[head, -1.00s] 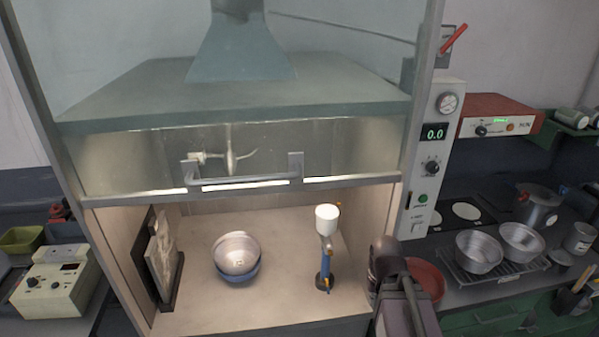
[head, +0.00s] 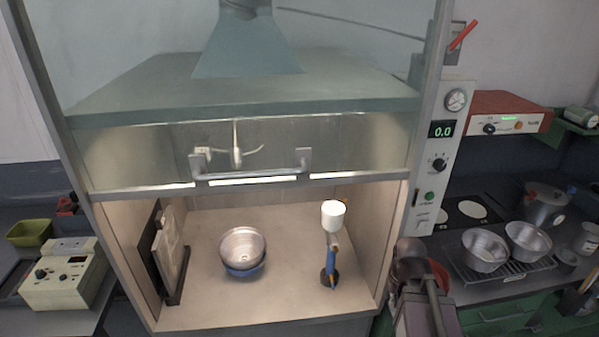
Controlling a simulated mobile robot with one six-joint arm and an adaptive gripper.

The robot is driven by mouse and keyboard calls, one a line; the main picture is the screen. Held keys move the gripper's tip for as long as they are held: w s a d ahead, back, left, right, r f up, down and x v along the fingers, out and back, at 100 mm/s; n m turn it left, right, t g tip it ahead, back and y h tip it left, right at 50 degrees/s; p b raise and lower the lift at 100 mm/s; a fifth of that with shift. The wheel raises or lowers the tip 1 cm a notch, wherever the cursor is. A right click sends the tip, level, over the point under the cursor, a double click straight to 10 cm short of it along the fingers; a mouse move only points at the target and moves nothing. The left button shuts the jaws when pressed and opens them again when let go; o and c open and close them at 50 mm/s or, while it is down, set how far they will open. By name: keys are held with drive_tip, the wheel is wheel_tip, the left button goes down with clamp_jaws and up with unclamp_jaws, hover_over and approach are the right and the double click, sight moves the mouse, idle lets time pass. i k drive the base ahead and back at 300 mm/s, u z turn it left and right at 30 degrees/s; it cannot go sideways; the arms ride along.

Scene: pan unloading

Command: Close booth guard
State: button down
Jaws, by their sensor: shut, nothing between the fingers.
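The booth guard (head: 130,163) is a clear glass sash with a grey bottom rail and a bracket handle (head: 250,178). It stands raised, its rail about level across the booth front, with a wide opening below it. The booth floor (head: 205,305) is lit and in plain view through that opening. Part of my arm (head: 425,312) shows at the lower right, in front of the booth's right post.
Inside the booth stand stacked bowls (head: 242,243), a blue stand with a white cup (head: 333,217), and a framed panel (head: 170,255) at left. A control column (head: 441,155) is at right, beside a counter with pans (head: 485,250). A cream instrument (head: 65,282) sits at left.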

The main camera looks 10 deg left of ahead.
sight(301, 177)
drive_tip(key=k, duration=2.05)
drive_tip(key=u, duration=0.5)
drive_tip(key=i, duration=1)
